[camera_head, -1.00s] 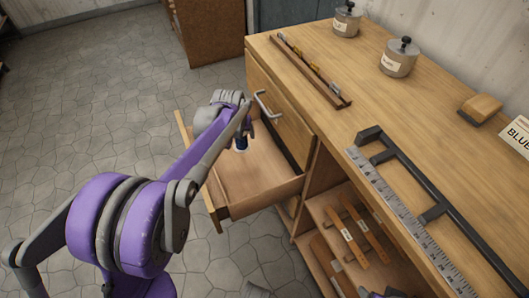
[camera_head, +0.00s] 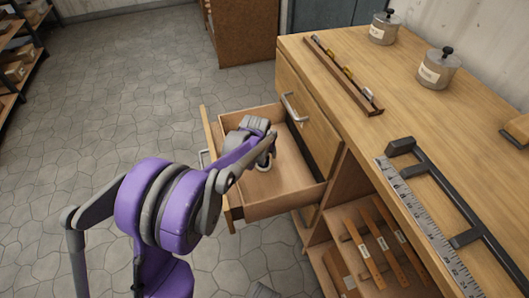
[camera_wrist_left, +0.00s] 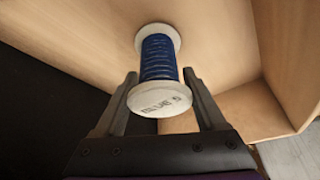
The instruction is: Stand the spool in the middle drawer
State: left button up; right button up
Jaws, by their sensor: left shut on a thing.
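The spool (camera_wrist_left: 158,60) has blue thread and pale end discs; a printed label shows on its near disc in the left wrist view. My left gripper (camera_wrist_left: 160,84) is shut on it, one finger on each side. In the head view only a pale edge of the spool (camera_head: 264,167) shows below my left gripper (camera_head: 266,157); the arm hides the rest. The middle drawer (camera_head: 285,202) is pulled out, and the spool is over or inside it. The spool's far disc is close to the drawer floor; I cannot tell whether it touches.
A closed upper drawer (camera_head: 308,122) with a metal handle sits above the open one. The bench top (camera_head: 350,55) carries a long rack, two lidded jars, a ruler and a black metal frame. Wooden strips (camera_head: 385,245) lie on a shelf below right. The floor at left is clear.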

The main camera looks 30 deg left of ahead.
pick_arm(q)
jog(key=o, duration=1.3)
jog(key=shift+f, duration=0.1)
jog(key=p+v, duration=0.4)
jog(key=v, duration=0.8)
jog(key=shift+m+h, duration=0.3)
jog(key=shift+m, duration=0.6)
jog(key=s+d, duration=0.3)
jog(key=s, duration=0.1)
jog(key=s+d+r, duration=0.1)
jog(key=s+d, duration=0.2)
jog(key=s, duration=0.2)
jog(key=s+d+r, duration=0.1)
jog(key=s+d, duration=0.2)
jog(key=s, duration=0.1)
jog(key=shift+s+d, duration=0.3)
jog(key=shift+s, duration=0.1)
jog(key=shift+m+h, duration=0.3)
jog(key=shift+m, duration=0.4)
jog(key=s+d+f, duration=0.1)
jog(key=s, duration=0.3)
jog(key=s+d+f, duration=0.1)
jog(key=s+d, duration=0.1)
jog(key=s, duration=0.2)
jog(key=s+d+f, duration=0.1)
jog(key=s+f, duration=0.1)
jog(key=s, duration=0.2)
jog(key=shift+s+d, duration=0.3)
jog(key=shift+d, duration=0.05)
